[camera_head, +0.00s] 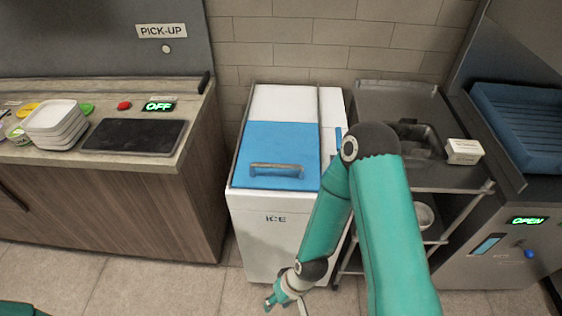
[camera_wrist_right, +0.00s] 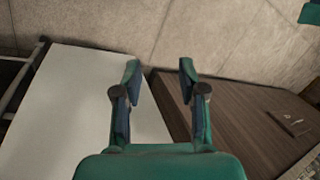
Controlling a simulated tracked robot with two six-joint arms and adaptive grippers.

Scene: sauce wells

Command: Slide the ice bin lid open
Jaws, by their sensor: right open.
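The ice bin (camera_head: 260,226) is a white box marked ICE in the middle of the head view. Its blue lid (camera_head: 277,156) covers the front part of the top and has a metal bar handle (camera_head: 277,169) near its front edge. My right gripper (camera_head: 272,302) is low in front of the bin, well below the lid and apart from the handle. In the right wrist view its two fingers (camera_wrist_right: 158,78) are spread with nothing between them. The bin's white face (camera_wrist_right: 75,100) shows there to the left.
At left, a wooden counter (camera_head: 110,210) holds stacked white trays (camera_head: 54,124) and a dark tablet (camera_head: 134,136). At right, a steel cart (camera_head: 375,100) and a machine with a blue rack (camera_head: 520,125) stand close to the bin. Open floor (camera_head: 140,285) lies in front.

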